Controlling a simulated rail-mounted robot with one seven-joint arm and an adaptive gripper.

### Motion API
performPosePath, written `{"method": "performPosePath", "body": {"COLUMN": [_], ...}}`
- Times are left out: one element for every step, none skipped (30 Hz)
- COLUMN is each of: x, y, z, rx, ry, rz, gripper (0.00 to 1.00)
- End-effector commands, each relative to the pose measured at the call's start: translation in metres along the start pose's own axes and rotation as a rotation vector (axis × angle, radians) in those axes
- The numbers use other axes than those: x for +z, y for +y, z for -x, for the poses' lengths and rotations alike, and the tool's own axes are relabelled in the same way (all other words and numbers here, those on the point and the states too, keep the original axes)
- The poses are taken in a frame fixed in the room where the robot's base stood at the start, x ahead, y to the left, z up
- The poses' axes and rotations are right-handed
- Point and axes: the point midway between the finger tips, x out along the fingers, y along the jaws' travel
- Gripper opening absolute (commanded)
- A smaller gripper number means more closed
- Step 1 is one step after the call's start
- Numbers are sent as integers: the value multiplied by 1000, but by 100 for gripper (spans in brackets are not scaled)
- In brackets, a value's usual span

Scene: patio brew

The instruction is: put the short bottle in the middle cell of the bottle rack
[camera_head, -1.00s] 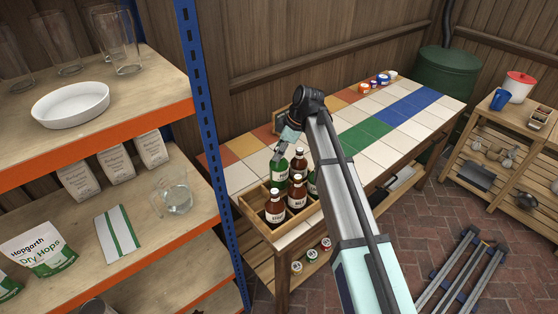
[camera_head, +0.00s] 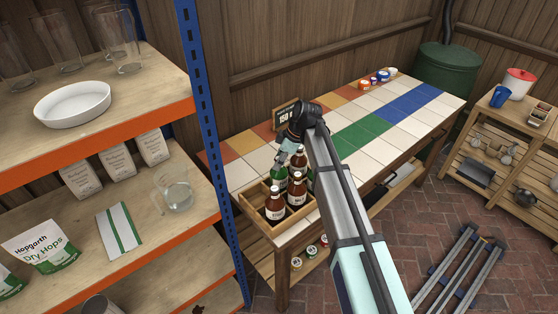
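The bottle rack (camera_head: 256,222), a wooden crate with cells, stands at the near left end of the tiled table. Brown bottles stand in it: one at the front (camera_head: 274,207), one at the right (camera_head: 297,192) and a taller one behind (camera_head: 300,161). A green bottle (camera_head: 280,179) is upright among them, toward the rack's back left, its lower part hidden. My gripper (camera_head: 282,160) is at the top of this green bottle and appears shut on it; the fingers are small here. Another green bottle (camera_head: 311,183) shows partly behind the brown ones. The rack's middle cell is hidden.
The tiled table (camera_head: 405,118) is mostly clear right of my arm. A small black sign (camera_head: 286,114) stands behind my gripper. Small jars (camera_head: 374,80) sit at the far edge. A blue-posted shelf (camera_head: 204,115) rises close at the left.

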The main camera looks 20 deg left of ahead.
Motion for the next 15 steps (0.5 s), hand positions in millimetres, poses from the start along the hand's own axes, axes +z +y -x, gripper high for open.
{"method": "performPosePath", "body": {"x": [0, 0, 0, 0, 0, 0, 0, 0, 0, 0, 0, -1, -1, -2, -1], "y": [0, 0, 0, 0, 0, 0, 0, 0, 0, 0, 0, 0, 0, 0, 0], "z": [0, 0, 0, 0, 0, 0, 0, 0, 0, 0, 0, 1, 3, 4, 6], "rx": [0, 0, 0, 0, 0, 0, 0, 0, 0, 0, 0, 0, 0, 0, 1], "ry": [0, 0, 0, 0, 0, 0, 0, 0, 0, 0, 0, 0, 0, 0, 0], "rz": [0, 0, 0, 0, 0, 0, 0, 0, 0, 0, 0, 0, 0, 0, 0], "gripper": [48, 58, 59, 59, 59, 59, 59, 59, 59, 59, 59, 59, 59, 59, 59]}}
